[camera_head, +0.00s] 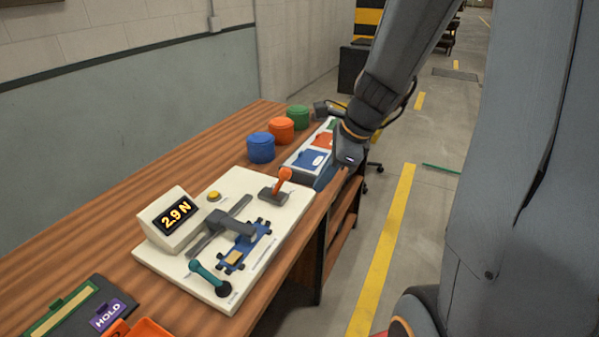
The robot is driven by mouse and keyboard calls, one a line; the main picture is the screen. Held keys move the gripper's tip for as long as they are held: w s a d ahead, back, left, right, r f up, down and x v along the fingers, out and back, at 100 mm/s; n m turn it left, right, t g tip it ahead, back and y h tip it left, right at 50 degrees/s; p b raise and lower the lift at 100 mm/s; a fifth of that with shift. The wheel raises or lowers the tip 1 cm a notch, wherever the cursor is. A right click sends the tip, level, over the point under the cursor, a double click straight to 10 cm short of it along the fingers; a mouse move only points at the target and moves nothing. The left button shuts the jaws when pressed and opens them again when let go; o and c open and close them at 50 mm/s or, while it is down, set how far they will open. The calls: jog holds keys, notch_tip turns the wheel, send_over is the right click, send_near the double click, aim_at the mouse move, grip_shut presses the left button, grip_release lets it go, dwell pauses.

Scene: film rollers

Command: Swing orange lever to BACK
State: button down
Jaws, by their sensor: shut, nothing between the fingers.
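The orange lever (282,181) stands on a dark grey pivot block at the far right corner of the cream panel (165,262). Its round orange knob is raised and leans a little to the right, away from the display. My gripper (346,163) is at the end of my arm, beyond and to the right of the lever, beside the compartment box. It is apart from the lever and shut, with nothing seen in it. Its fingertips are small and partly hidden.
A 2.9 N display (178,213), a teal lever (208,277) and a grey slide clamp (230,225) share the panel. Blue (261,148), orange (281,130) and green (298,117) jars stand behind. A compartment box (309,158) sits near my gripper. A HOLD tray (85,305) lies in front.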

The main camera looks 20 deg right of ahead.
jog(key=w+d+m, duration=0.1)
jog(key=m, duration=0.1)
jog(key=w+d+r+m+t, duration=0.1)
jog(key=m, duration=0.1)
jog(key=w+d+r+m, duration=0.1)
jog(key=m, duration=0.1)
jog(key=shift+w+r+t, duration=0.1)
jog(key=shift+w+t, duration=0.2)
jog(key=shift+w, duration=0.05)
jog(key=w+a+f+p, duration=0.1)
jog(key=w+a+f, duration=0.4)
jog(key=w+f, duration=0.2)
jog(key=shift+a+f, duration=0.2)
jog(key=shift+f, duration=0.05)
jog(key=shift+r+y, duration=0.1)
jog(key=shift+y, duration=0.2)
jog(key=w+a+r+p, duration=0.3)
jog(key=w+a+p, duration=0.4)
jog(key=w+a, duration=0.1)
jog(key=shift+w+a, duration=0.35)
jog(key=shift+a, duration=0.1)
